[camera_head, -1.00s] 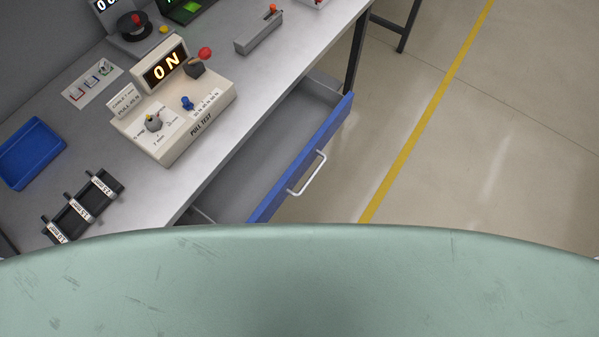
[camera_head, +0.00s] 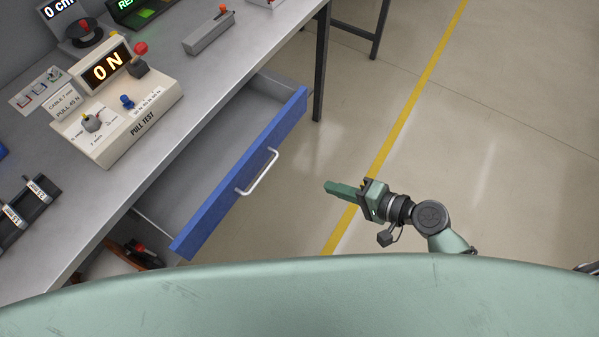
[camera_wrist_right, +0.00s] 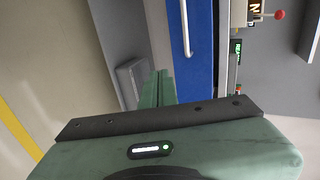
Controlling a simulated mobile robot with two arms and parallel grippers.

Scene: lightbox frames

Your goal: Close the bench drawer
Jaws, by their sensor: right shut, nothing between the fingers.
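The bench drawer (camera_head: 243,176) stands pulled out from under the bench, with a blue front and a pale bar handle (camera_head: 258,172). Its grey inside shows and looks empty. In the right wrist view the blue front (camera_wrist_right: 190,50) and the handle (camera_wrist_right: 185,28) lie just beyond the fingers. My right gripper (camera_head: 328,187) is shut and empty. It is in front of the drawer, to the right of the handle, apart from it, with its fingers pointing toward the drawer front. It also shows in the right wrist view (camera_wrist_right: 158,75). My left gripper is not in view.
The grey bench top (camera_head: 185,85) carries a pull tester (camera_head: 118,110) reading 0 N and a black rack (camera_head: 25,205) with labelled items. Below the drawer, a compartment holds a red and black object (camera_head: 135,253). Open floor with a yellow line (camera_head: 400,125) lies right of the drawer.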

